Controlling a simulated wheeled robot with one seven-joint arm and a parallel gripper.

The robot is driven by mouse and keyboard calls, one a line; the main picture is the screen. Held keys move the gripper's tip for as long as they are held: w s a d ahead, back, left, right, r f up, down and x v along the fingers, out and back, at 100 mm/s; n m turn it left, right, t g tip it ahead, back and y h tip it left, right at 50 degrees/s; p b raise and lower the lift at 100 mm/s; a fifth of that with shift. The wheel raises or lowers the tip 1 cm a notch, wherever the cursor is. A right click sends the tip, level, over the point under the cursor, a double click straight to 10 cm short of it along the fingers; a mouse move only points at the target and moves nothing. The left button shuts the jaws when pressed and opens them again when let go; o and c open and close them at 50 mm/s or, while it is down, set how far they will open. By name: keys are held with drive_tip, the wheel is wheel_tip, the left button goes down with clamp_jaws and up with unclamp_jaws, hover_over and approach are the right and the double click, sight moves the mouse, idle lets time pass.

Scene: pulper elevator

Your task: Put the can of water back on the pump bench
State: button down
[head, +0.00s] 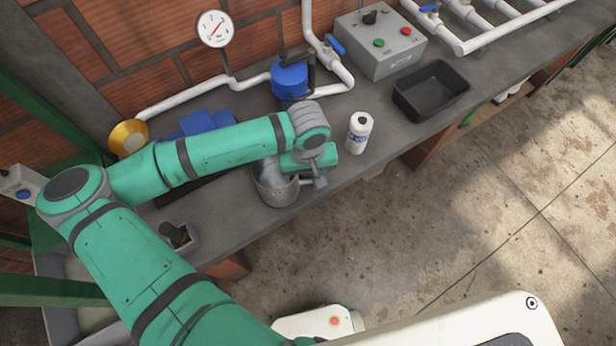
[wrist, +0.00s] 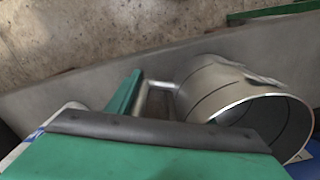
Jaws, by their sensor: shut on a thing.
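The can of water (head: 275,190) is a grey metal cylinder with a side handle, at the front edge of the pump bench (head: 345,190). My gripper (head: 316,176) is at the can's right side, shut on its handle. In the wrist view the can (wrist: 215,85) is at the right with its round mouth showing, and its handle reaches left to my green finger (wrist: 128,92). I cannot see water in it. I cannot tell whether its base touches the bench. My wrist hides part of the can in the head view.
A white bottle (head: 359,133) stands just right of my gripper. Behind are a blue pump (head: 290,78), white pipes and a grey control box (head: 380,42). A black tray (head: 432,92) lies further right. A small box with a black handle (head: 178,236) sits at the left front.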

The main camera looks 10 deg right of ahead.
drive_tip(key=shift+s, duration=0.1)
drive_tip(key=shift+f, duration=0.15)
drive_tip(key=c, duration=0.9)
unclamp_jaws()
drive_tip(key=shift+a, duration=0.1)
wheel_tip(320, 180, up, 12)
drive_tip(key=shift+r, duration=0.2)
